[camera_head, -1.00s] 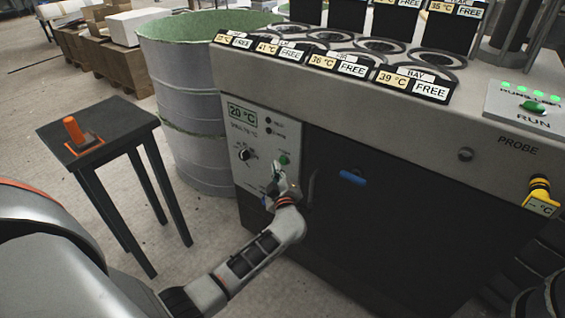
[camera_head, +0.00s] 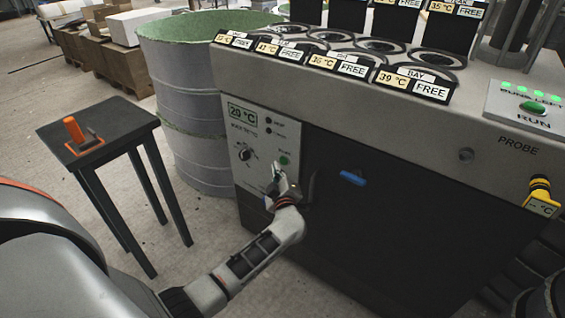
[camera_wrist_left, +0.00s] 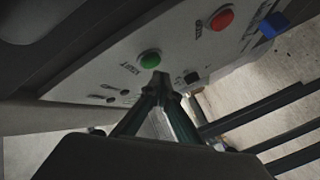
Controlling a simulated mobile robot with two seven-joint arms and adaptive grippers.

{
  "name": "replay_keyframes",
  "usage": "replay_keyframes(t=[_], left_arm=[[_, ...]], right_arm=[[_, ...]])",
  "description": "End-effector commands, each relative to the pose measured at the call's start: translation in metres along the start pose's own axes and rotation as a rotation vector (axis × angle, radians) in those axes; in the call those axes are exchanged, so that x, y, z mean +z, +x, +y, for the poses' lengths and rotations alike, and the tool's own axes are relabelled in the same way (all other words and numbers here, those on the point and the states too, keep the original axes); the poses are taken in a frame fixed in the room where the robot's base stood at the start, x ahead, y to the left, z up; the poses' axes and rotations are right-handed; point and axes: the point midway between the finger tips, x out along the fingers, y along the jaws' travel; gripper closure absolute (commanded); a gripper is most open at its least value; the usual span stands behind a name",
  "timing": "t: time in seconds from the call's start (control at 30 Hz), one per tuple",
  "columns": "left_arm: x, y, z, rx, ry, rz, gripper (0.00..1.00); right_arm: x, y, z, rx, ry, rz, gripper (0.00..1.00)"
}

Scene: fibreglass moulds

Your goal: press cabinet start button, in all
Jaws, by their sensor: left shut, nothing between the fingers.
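The cabinet's pale control panel (camera_head: 240,150) is on the left of the cabinet front, with a 20 °C display and a dark knob. The green start button (camera_head: 284,160) is on this panel; it also shows in the left wrist view (camera_wrist_left: 150,59). My left gripper (camera_head: 277,172) is shut and empty, just below the green button in the head view. In the left wrist view its fingertips (camera_wrist_left: 158,80) come close to the button; I cannot tell whether they touch it. A red button (camera_wrist_left: 222,18) sits farther along the panel. My right gripper is out of view.
A dark door with a blue handle (camera_head: 353,178) is right of the panel. A green RUN button (camera_head: 533,108) and yellow probe (camera_head: 540,190) are at the right. A small dark table (camera_head: 110,128) holds an orange-handled item (camera_head: 74,130). A grey drum (camera_head: 185,85) stands behind.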

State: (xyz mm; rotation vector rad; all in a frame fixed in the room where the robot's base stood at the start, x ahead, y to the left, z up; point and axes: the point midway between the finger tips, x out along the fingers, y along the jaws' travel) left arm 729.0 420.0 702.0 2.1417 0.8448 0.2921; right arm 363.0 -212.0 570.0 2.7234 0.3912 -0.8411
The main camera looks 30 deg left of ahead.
Motion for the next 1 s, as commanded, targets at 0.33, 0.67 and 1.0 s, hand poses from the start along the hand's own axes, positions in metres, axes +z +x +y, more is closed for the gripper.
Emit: replay_keyframes(t=[0.33,0.67,1.0], left_arm=[[0.0039,0.0055,0.0041,0.0,0.0,-0.001,1.0],[0.0044,0.006,0.0044,0.0,0.0,0.0,1.0],[0.0056,0.008,0.006,0.0,0.0,0.0,1.0]], right_arm=[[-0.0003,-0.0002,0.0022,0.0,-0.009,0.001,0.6],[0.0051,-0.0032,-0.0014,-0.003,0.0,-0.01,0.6],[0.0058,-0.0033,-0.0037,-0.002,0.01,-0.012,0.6]])
